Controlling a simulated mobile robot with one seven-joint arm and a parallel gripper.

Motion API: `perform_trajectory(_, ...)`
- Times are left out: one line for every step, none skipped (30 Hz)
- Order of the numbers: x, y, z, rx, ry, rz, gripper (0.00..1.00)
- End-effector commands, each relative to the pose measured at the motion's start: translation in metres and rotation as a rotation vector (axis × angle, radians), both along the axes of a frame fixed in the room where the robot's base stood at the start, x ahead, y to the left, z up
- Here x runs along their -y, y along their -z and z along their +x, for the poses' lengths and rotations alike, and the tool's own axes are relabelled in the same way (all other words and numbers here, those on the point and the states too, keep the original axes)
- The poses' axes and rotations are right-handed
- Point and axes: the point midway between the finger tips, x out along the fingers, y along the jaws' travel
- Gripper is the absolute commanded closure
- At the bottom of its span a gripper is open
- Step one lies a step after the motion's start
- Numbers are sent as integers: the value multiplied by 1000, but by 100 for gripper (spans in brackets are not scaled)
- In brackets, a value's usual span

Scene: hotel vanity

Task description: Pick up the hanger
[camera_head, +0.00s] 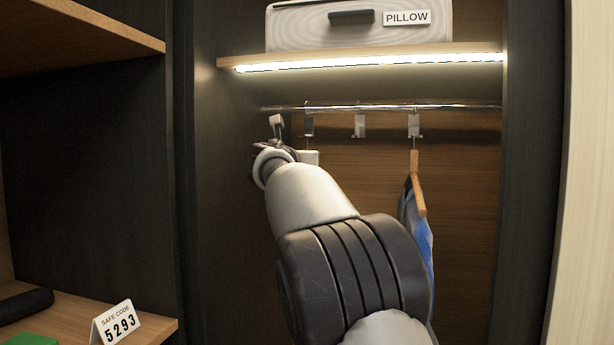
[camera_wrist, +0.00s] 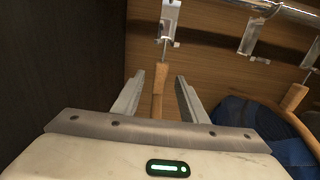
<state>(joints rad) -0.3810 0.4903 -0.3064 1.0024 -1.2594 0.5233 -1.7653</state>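A wooden hanger (camera_wrist: 158,88) hangs upright by its thin metal hook from a clip in the wrist view. My gripper (camera_wrist: 160,77) is open, with one finger on each side of the hanger's wooden neck. Gaps show between the neck and both fingers. The hanger's lower part is hidden behind my gripper's body. In the head view my gripper (camera_head: 284,150) is at the left end of the rail, and my arm hides this hanger there. A second wooden hanger (camera_head: 417,185) with a blue garment (camera_head: 420,236) hangs to the right, and it also shows in the wrist view (camera_wrist: 294,97).
A metal rail (camera_head: 380,107) with several clips runs under a lit shelf (camera_head: 480,54) bearing a pillow box (camera_head: 300,28). The dark closet wall (camera_head: 225,180) stands close on the left. A safe-code card (camera_head: 117,322) stands on the lower left shelf (camera_head: 160,328).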

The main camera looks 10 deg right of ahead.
Motion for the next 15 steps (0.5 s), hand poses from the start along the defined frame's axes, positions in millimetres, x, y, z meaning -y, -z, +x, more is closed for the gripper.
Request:
perform_trajectory(4, -2, 8, -2, 3, -1, 61)
perform_trajectory(5, -3, 10, 0, 3, -1, 61)
perform_trajectory(6, -2, 14, -1, 2, 0, 61)
perform_trajectory(7, -1, 16, -1, 1, 0, 61)
perform_trajectory(7, -1, 17, -1, 1, 1, 61)
perform_trajectory(8, -1, 18, 0, 0, 1, 61)
perform_trajectory(8, 0, 18, 0, 0, 1, 61)
perform_trajectory(8, 0, 18, 0, 0, 1, 61)
perform_trajectory(8, 0, 18, 0, 0, 1, 61)
perform_trajectory(8, 0, 18, 0, 0, 1, 61)
perform_trajectory(8, 0, 18, 0, 0, 1, 61)
perform_trajectory(8, 0, 18, 0, 0, 1, 61)
perform_trajectory(8, 0, 18, 0, 0, 1, 66)
perform_trajectory(7, 0, 18, 0, 0, 1, 71)
perform_trajectory(7, 0, 18, 0, 0, 1, 78)
